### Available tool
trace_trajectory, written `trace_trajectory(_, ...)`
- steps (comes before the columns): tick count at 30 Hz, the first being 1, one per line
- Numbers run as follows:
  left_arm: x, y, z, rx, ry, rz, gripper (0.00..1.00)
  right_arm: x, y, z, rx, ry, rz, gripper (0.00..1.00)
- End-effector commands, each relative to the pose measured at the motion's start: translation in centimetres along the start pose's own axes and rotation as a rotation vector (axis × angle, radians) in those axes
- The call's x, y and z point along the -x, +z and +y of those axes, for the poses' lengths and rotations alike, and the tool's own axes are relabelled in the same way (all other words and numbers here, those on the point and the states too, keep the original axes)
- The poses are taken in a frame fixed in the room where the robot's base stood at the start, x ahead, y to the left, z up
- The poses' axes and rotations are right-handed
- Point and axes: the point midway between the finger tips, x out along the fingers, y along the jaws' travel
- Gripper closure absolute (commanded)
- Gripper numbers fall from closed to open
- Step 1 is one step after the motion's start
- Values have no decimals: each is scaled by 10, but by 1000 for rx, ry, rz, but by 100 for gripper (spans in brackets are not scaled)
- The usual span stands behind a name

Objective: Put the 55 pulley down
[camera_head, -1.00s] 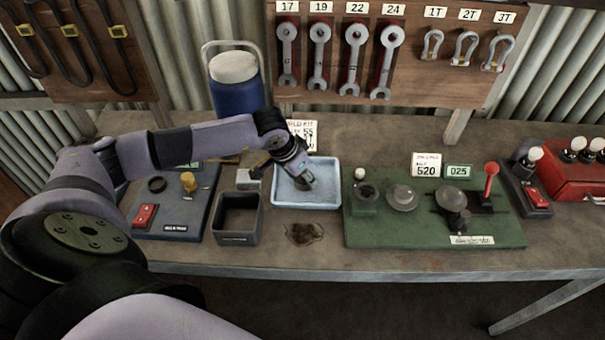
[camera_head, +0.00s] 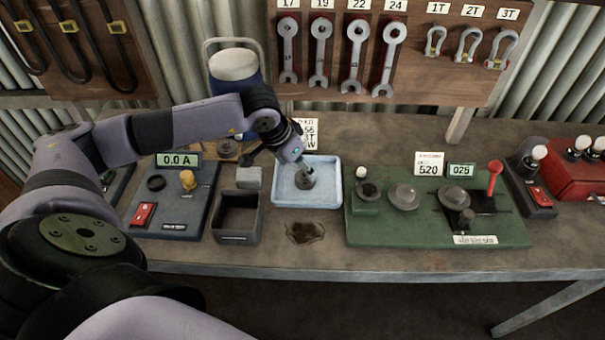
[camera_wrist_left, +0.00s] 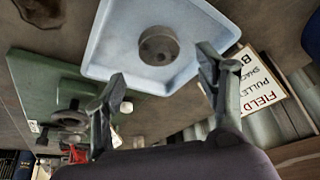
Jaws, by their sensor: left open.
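The pulley, a small dark grey round piece (camera_head: 305,181), sits in the pale blue tray (camera_head: 330,201) on the bench. In the left wrist view the pulley (camera_wrist_left: 158,46) lies flat on the floor of the tray (camera_wrist_left: 100,48), clear of its walls. My left gripper (camera_head: 300,163) is above and just behind the pulley. In the left wrist view its two fingers (camera_wrist_left: 160,97) are spread wide with nothing between them, apart from the pulley. My right gripper is not in view.
A green fixture board (camera_head: 410,235) stands right of the tray. A dark open box (camera_head: 238,214) and a blue-grey panel (camera_head: 168,222) stand left. A white sign (camera_head: 308,130) and a blue-and-white jug (camera_head: 233,70) are behind. A dark stain marks the bench in front.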

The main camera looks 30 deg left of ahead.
Motion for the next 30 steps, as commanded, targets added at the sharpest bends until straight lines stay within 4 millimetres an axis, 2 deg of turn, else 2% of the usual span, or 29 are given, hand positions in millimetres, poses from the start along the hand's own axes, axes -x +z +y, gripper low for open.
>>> trace_trajectory(1,9,0,-1,-1,-3,5,35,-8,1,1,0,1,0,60)
trace_trajectory(6,43,1,-1,-2,-2,3,35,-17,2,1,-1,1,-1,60)
trace_trajectory(12,66,0,0,0,0,1,35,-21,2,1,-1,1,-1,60)
trace_trajectory(30,70,0,0,0,1,-1,35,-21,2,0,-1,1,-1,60)
